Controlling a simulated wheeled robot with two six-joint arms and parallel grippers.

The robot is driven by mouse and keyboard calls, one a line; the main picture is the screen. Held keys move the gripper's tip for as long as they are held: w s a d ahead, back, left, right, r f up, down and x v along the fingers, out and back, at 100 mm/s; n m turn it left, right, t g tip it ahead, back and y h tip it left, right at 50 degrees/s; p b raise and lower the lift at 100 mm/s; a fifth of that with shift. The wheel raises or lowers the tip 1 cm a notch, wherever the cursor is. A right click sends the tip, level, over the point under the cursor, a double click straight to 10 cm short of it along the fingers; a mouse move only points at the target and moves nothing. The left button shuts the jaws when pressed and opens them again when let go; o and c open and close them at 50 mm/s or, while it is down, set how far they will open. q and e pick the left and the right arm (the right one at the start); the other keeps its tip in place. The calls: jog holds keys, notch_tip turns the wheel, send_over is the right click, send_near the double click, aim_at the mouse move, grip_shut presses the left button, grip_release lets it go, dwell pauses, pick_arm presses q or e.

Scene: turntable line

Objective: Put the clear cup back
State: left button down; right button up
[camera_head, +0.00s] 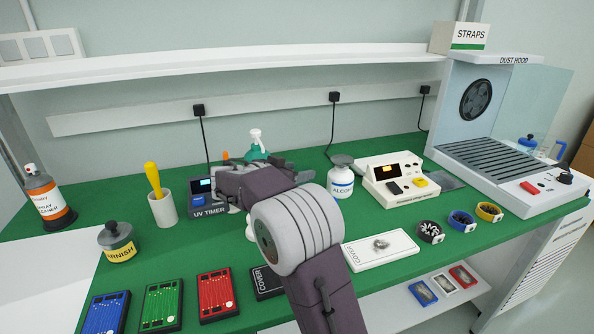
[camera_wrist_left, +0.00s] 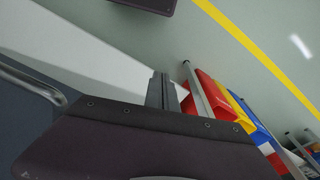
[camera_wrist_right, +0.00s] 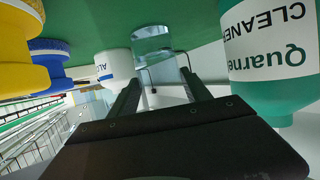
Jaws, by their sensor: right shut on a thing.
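The clear cup (camera_wrist_right: 153,46) shows in the right wrist view at the fingertips of my right gripper (camera_wrist_right: 160,80), which is shut on it. The cup is see-through, and its lower part is hard to make out between the fingers. In the head view my right gripper (camera_head: 228,186) is over the back middle of the green bench, close to the UV timer (camera_head: 206,206). My arm hides most of the cup there. My left gripper (camera_wrist_left: 162,90) shows in the left wrist view, with its fingers together and empty, away from the bench top.
A cleaner bottle (camera_wrist_right: 275,50) stands close by the right gripper. A white holder (camera_head: 163,209) and varnish jar (camera_head: 118,242) stand left.

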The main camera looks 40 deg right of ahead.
jog(key=shift+f, duration=0.1)
jog(key=o, duration=1.6)
jog(key=shift+o, duration=0.2)
jog(key=shift+r, duration=0.2)
jog(key=p+v, duration=0.1)
jog(key=v, duration=1.1)
jog(key=shift+f, duration=0.15)
